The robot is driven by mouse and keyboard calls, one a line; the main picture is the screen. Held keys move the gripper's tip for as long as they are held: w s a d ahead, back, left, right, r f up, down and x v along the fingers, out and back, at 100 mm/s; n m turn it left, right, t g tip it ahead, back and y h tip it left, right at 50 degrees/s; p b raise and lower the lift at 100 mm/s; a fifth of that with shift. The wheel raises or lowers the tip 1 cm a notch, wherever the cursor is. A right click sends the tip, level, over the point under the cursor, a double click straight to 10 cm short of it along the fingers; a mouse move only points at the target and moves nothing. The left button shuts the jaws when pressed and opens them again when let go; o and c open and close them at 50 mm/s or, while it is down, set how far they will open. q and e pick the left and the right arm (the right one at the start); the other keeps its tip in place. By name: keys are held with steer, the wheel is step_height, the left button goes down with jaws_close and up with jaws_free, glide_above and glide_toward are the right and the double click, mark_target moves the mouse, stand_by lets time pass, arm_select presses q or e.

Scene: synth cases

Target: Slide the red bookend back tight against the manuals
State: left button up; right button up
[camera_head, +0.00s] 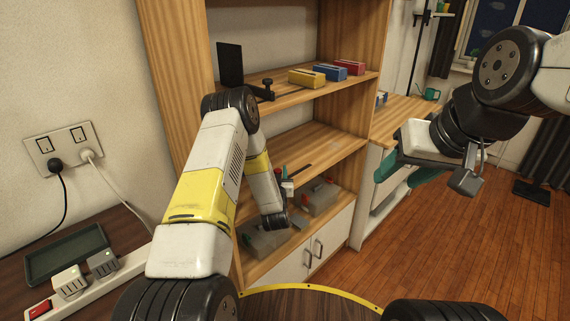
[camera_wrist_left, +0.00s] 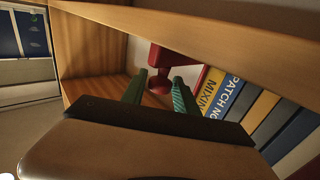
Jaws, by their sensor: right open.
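The red bookend (camera_wrist_left: 180,62) shows in the left wrist view, with a round red knob at its near end. My left gripper (camera_wrist_left: 160,86) has its two green fingers apart, one on each side of the knob; I cannot tell whether they touch it. The manuals (camera_wrist_left: 232,100) stand in a row to the right of the bookend, with yellow, blue and dark spines. How close the bookend's plate is to them is hard to tell. In the head view my left forearm hides most of that area. My right gripper (camera_head: 405,172) is open and empty, off to the right of the shelves.
Clear bins (camera_head: 320,198) sit lower down. A shelf board (camera_wrist_left: 215,35) runs close to my left gripper.

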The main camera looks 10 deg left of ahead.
arm_select(q)
steer(key=shift+o, duration=0.8)
steer(key=s+d, duration=0.1)
steer(key=s, duration=0.6)
steer(key=shift+s, duration=0.4)
